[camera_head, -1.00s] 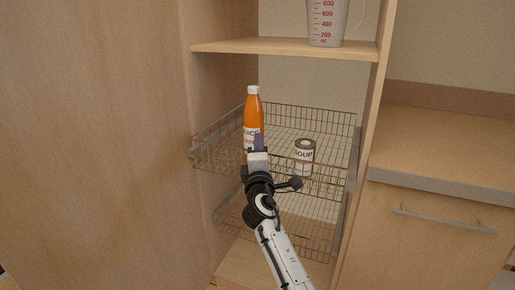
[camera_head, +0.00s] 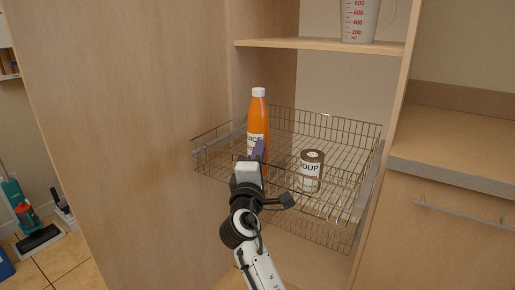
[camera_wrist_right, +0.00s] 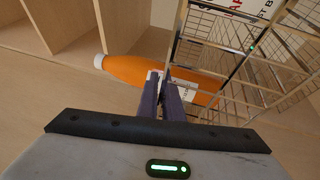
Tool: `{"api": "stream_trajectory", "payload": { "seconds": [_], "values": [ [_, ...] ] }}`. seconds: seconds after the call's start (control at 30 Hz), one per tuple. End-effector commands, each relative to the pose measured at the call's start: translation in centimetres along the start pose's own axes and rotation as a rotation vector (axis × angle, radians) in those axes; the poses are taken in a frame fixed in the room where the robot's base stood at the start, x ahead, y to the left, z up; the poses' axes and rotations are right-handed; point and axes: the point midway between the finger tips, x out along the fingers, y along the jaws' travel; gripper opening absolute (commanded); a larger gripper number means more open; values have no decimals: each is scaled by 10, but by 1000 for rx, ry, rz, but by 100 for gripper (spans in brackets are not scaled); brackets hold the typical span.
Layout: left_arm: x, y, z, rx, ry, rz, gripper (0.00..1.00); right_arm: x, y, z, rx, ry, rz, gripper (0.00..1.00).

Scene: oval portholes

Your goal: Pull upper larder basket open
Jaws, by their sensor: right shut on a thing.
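The upper larder basket (camera_head: 362,133) is a wire basket jutting out of the tall wooden cabinet below a shelf. It holds an upright orange juice bottle (camera_head: 258,108) at the left and a soup can (camera_head: 311,172) at the right. My right gripper (camera_head: 259,150) is at the basket's front, shut on its front wire rim; the exact grip is partly hidden by the gripper. In the right wrist view the purple fingers (camera_wrist_right: 172,97) are close together in front of the bottle (camera_wrist_right: 130,70), beside the basket wires (camera_wrist_right: 228,32). My left gripper is out of view.
A lower wire basket (camera_head: 322,233) shows under the upper one. A measuring jug (camera_head: 360,20) stands on the shelf (camera_head: 320,45) above. A large wooden panel (camera_head: 130,140) is at left, a counter (camera_head: 455,150) at right. Cleaning tools stand on the floor at far left.

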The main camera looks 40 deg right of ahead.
Motion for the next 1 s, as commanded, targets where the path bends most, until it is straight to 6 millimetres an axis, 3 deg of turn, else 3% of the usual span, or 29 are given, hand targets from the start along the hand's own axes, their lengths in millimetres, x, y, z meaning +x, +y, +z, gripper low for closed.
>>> {"api": "stream_trajectory", "payload": {
  "seconds": [0.23,0.7,0.83,1.0],
  "values": [
    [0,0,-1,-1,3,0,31,-14,3,-2,-1,-7,-1,0],
    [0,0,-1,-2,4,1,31,-17,4,-3,-1,-8,0,0],
    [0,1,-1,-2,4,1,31,-17,4,-3,-1,-8,0,24],
    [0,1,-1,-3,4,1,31,-17,4,-3,-1,-8,-1,24]
  ]
}}
